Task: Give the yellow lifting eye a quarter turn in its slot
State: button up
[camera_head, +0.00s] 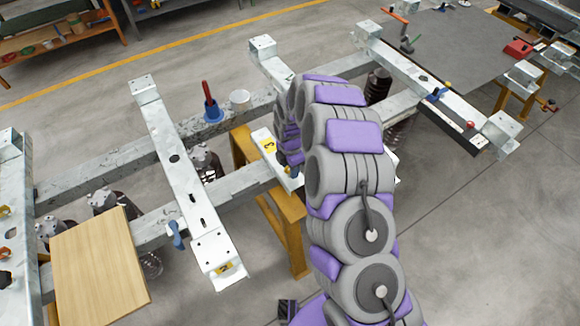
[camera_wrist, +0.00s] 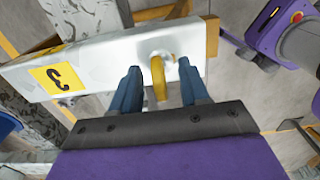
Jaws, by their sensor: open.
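The yellow lifting eye (camera_wrist: 159,78) stands on the pale metal beam in the wrist view, near the beam's right end. My gripper (camera_wrist: 160,88) is open, with one blue finger on each side of the eye. A gap shows between the eye and each finger, wider on the right. The slot under the eye cannot be made out clearly.
The beam carries a yellow label with a black mark (camera_wrist: 56,79). In the head view, a wooden board (camera_head: 98,268) lies on the frame at the left. A blue holder with a red handle (camera_head: 210,103) and a white cup (camera_head: 239,99) stand on the rail behind. Yellow trestles (camera_head: 287,232) support the frame.

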notch_tip(320, 180, up, 16)
jog(key=p, duration=0.4)
jog(key=s+d+r+m, duration=0.5)
jog(key=s+r+m, duration=0.2)
jog(key=s+r, duration=0.35)
jog(key=s+d+r+m, duration=0.2)
jog(key=s+m, duration=0.4)
jog(key=s, duration=0.3)
jog(key=s+d+r+m+g, duration=0.1)
jog(key=s+d+m, duration=0.4)
jog(key=s, duration=0.5)
jog(key=s+d+r+m, duration=0.3)
jog(key=s+m, duration=0.3)
jog(key=s, duration=0.4)
jog(key=shift+s+d+r+m+g, duration=0.25)
jog(key=shift+d+m+g, duration=0.15)
jog(key=shift+d, duration=0.3)
